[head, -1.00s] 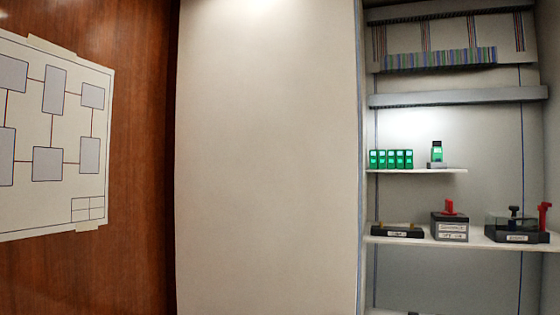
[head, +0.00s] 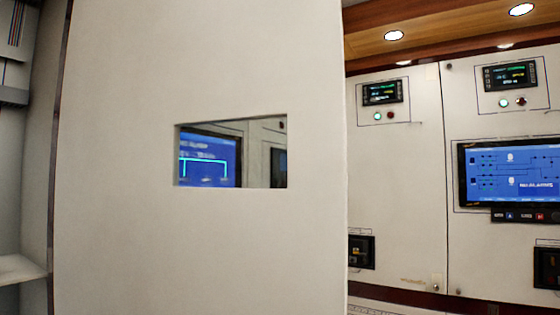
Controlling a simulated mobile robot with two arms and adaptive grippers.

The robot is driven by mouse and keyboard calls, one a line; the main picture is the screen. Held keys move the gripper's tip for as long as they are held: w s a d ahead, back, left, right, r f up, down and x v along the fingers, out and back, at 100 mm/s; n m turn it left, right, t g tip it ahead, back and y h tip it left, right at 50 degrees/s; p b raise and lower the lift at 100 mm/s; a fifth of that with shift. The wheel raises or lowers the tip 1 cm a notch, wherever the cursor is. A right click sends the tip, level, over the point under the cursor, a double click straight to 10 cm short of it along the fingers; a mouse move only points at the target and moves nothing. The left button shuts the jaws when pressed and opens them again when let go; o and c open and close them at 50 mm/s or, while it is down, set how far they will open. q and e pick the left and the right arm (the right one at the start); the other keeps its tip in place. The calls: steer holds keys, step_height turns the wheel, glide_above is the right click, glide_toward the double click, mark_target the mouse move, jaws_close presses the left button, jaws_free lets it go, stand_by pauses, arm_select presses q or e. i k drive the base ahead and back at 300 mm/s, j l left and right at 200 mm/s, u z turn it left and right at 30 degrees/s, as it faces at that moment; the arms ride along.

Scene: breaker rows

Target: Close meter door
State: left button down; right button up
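A large white door panel (head: 200,245), which looks like the meter door, fills the middle of the head view. It has a rectangular window opening (head: 231,151) at mid height, through which part of a blue display shows. The door stands open, out from the cabinet, and the cabinet interior (head: 18,180) is exposed along the left edge. I cannot make out a handle. Neither of my grippers is in view.
Right of the door are white panels (head: 402,180) with small meters (head: 382,92), a large blue screen (head: 512,173) and dark breaker units (head: 361,251). A pale shelf (head: 18,269) shows in the cabinet at left. Wood ceiling with lamps is at top right.

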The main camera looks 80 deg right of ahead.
mark_target(128, 240)
steer(key=l+z, duration=0.1)
steer(key=z, duration=0.35)
steer(key=l+z, duration=0.15)
steer(key=z, duration=0.3)
steer(key=l+z, duration=0.15)
steer(key=z, duration=0.3)
steer(key=l+z, duration=0.15)
steer(key=z, duration=0.3)
steer(key=l+z, duration=0.1)
steer(key=z, duration=0.35)
steer(key=l+z, duration=0.1)
steer(key=z, duration=0.4)
steer(key=i+z, duration=0.1)
steer(key=z, duration=0.35)
steer(key=i+l+u, duration=0.25)
steer(key=u, duration=0.2)
steer(key=i+l+u, duration=0.1)
steer(key=u, duration=0.35)
steer(key=i+l+u, duration=0.1)
steer(key=u, duration=0.4)
steer(key=l+u, duration=0.15)
steer(key=u, duration=0.3)
steer(key=l+u, duration=0.2)
steer(key=u, duration=0.3)
steer(key=l+u, duration=0.35)
steer(key=i+l+u, duration=0.1)
steer(key=l+u, duration=0.6)
steer(key=k+j, duration=0.05)
steer(key=j, duration=0.05)
